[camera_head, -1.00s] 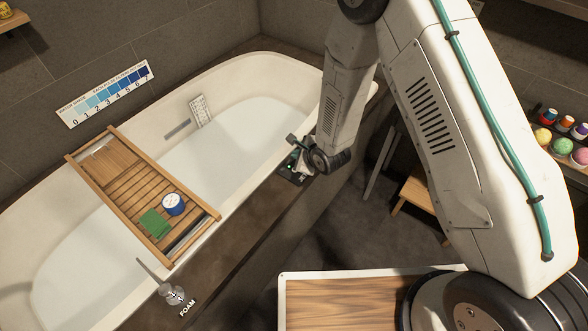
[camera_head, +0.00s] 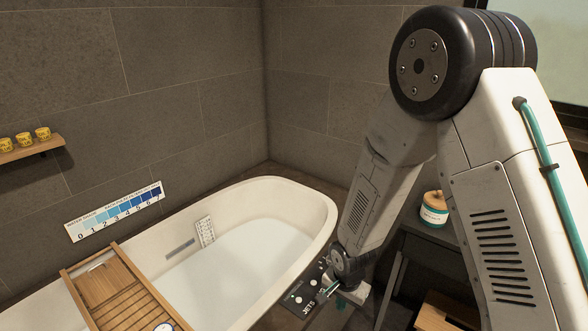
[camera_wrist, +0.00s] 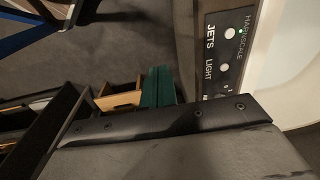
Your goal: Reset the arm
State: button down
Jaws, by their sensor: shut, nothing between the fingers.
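My gripper (camera_head: 331,291) is small in the head view, at the end of my white arm, by the right end of the bathtub rim. It is shut with nothing in it; its teal fingers (camera_wrist: 158,87) lie side by side in the wrist view. A dark control panel (camera_head: 303,297) marked JETS is beside the gripper in the head view. The wrist view shows the panel (camera_wrist: 222,50) close up, with JETS and LIGHT labels and a small green light. I cannot tell the exact gap between gripper and panel.
The white bathtub (camera_head: 318,210) holds water, and a wooden tray (camera_head: 112,290) lies across it. A dark side table (camera_head: 432,234) bears a jar (camera_head: 433,209) behind my arm. A wooden stool (camera_head: 437,313) stands low at right. A shelf (camera_head: 38,150) holds yellow items at left.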

jog(key=s+d+r+n, duration=0.2)
jog(key=s+d+r, duration=0.2)
jog(key=s+r, duration=0.3)
jog(key=s+d+r+n, duration=0.3)
jog(key=s+d+r, duration=0.2)
jog(key=r, duration=1.2)
jog(key=s+d+r+n, duration=0.2)
jog(key=s+d+r, duration=0.3)
jog(key=s+r, duration=0.6)
jog(key=shift+s+r+t, duration=0.15)
jog(key=shift+r+t, duration=0.15)
jog(key=shift+r, duration=0.75)
